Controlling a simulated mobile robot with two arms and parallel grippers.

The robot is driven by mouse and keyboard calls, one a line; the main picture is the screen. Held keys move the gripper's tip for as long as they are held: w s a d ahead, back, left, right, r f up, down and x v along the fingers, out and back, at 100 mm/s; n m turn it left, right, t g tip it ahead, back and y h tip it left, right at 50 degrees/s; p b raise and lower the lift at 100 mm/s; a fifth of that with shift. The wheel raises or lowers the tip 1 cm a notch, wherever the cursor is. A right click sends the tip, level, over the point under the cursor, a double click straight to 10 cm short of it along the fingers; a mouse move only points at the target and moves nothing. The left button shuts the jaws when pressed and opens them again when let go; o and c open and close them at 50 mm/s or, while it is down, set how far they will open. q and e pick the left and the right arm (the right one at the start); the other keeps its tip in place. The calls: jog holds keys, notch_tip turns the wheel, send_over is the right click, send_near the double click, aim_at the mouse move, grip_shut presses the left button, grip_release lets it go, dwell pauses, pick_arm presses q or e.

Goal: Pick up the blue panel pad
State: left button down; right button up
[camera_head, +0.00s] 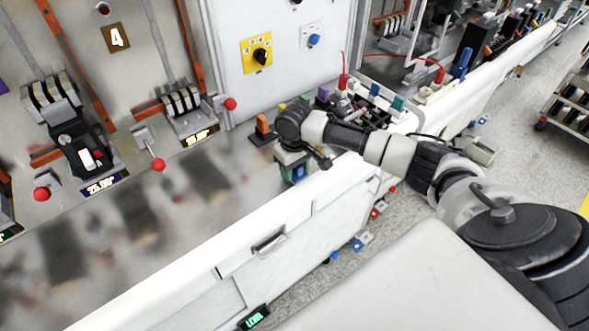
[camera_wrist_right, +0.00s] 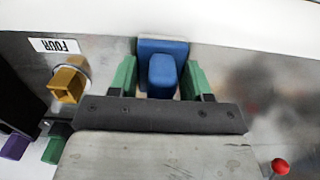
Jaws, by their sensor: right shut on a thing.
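The blue panel pad (camera_wrist_right: 162,77) shows in the right wrist view, a square blue base with a smaller blue block on it. My right gripper (camera_wrist_right: 160,82) has its green-lined fingers on either side of the block and is shut on it. In the head view my right gripper (camera_head: 294,172) is at the front edge of the steel counter, and a little of the blue pad (camera_head: 299,172) shows by its fingers. The wrist and arm hide much of the pad there. My left gripper is not in view.
An orange block (camera_head: 262,125) stands just left of the gripper. Red-knobbed levers (camera_head: 158,165) stick out at the left.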

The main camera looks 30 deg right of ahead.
jog(key=shift+w+r, duration=0.1)
jog(key=shift+r, duration=0.35)
notch_tip(320, 180, up, 2)
jog(key=shift+r+b, duration=0.25)
jog(key=shift+b, duration=0.45)
jog(key=shift+s+d+r+b, duration=0.4)
jog(key=shift+s+d+r, duration=0.3)
jog(key=shift+s+r, duration=0.9)
jog(key=shift+s+d+r+b, duration=0.35)
jog(key=shift+s+d+r, duration=0.5)
jog(key=shift+s, duration=1.2)
jog(key=shift+s+d+r+b, duration=0.4)
jog(key=shift+s+d+r, duration=0.15)
jog(key=shift+s+r, duration=1.1)
jog(key=shift+s+f, duration=0.2)
jog(key=shift+f, duration=0.1)
